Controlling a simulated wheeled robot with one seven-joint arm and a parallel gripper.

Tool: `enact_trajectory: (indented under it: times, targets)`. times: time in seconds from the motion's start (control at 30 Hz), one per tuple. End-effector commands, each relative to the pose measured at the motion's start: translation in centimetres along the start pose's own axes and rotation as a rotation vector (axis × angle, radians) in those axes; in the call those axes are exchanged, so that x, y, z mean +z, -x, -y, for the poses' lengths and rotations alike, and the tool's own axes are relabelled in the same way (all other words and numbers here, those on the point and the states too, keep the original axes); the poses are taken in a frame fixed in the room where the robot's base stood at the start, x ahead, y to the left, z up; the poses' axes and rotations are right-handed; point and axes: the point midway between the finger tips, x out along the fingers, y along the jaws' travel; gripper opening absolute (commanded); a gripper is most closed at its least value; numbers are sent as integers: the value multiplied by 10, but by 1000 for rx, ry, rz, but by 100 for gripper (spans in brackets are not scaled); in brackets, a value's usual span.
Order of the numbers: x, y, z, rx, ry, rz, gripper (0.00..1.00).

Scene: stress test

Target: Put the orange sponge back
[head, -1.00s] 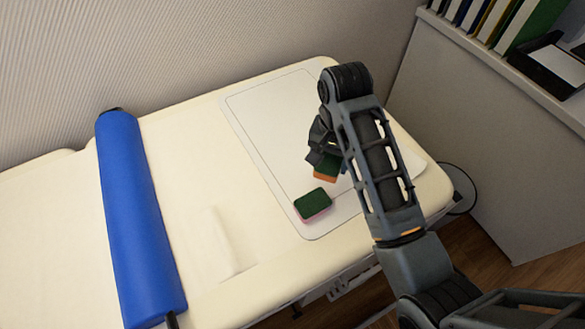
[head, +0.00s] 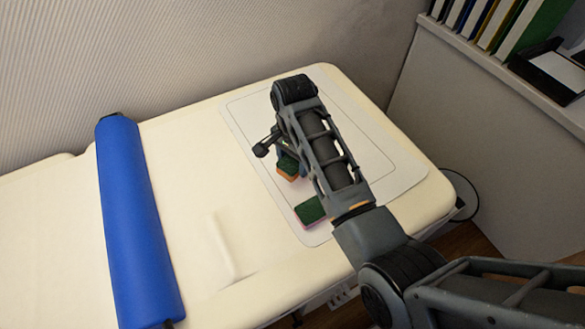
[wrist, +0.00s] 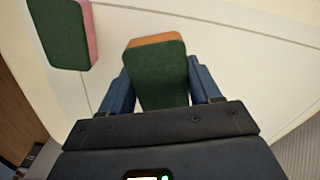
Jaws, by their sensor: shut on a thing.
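The orange sponge (head: 288,167), with a green top face, is held by my gripper (head: 283,157) over the left part of the white mat (head: 255,105). In the wrist view the orange sponge (wrist: 158,78) sits between the two blue fingers of my gripper (wrist: 162,82), which are shut on its sides. I cannot tell whether its underside touches the mat. A second sponge, green and pink (head: 309,209), lies on the mat near its front left corner, partly hidden by my arm. It also shows at the upper left of the wrist view (wrist: 62,32).
The mat lies on a cream padded couch (head: 195,190). A blue roll (head: 138,215) lies across the couch to the left. A grey cabinet (head: 480,140) with binders and a black tray (head: 550,70) stands at the right. The mat's right part is bare.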

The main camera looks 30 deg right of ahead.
Motion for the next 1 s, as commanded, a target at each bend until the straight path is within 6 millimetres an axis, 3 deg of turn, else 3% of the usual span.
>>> enact_trajectory:
  times: [0.4,0.77,0.8,1.0]
  targets:
    - [1,-41,2,2,0,1,34]
    - [1,-44,2,0,0,0,34]
    - [1,-45,2,0,0,0,63]
    - [1,-44,2,0,0,0,82]
